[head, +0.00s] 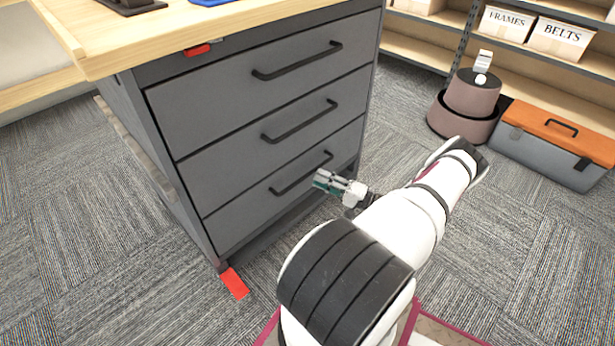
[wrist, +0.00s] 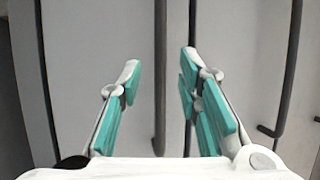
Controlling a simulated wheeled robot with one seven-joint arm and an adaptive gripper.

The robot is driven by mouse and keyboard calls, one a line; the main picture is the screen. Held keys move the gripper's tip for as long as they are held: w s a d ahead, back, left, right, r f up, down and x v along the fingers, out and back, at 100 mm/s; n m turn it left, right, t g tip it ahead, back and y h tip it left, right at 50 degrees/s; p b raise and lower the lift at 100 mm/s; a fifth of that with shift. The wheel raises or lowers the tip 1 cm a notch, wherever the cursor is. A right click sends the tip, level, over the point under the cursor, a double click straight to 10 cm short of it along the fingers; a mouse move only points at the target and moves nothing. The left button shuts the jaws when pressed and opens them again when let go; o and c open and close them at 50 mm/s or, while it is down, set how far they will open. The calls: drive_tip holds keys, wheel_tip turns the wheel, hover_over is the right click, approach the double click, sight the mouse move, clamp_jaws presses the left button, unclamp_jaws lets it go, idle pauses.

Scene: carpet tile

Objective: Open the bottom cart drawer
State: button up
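The grey cart (head: 160,120) has three drawers, all flush with its front. The bottom drawer (head: 240,215) has a black bar handle (head: 295,178) near its upper edge. In the head view my gripper (head: 321,180) is in front of the right part of that handle. In the wrist view my gripper (wrist: 158,78) is open, with teal pads on both fingers. The bottom handle (wrist: 160,110) runs lengthwise in the picture between the two fingers, with visible space on either side. Whether the fingertips reach past the bar in depth is unclear.
The middle handle (head: 300,121) and top handle (head: 298,62) are above. A red tag (head: 234,283) lies by the cart's lower corner. An orange-lidded toolbox (head: 555,145) and a mauve round bin (head: 470,105) stand at right.

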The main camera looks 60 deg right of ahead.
sight(308, 173)
drive_tip(key=shift+b+x, duration=0.45)
drive_tip(key=shift+x, duration=2.2)
clamp_jaws()
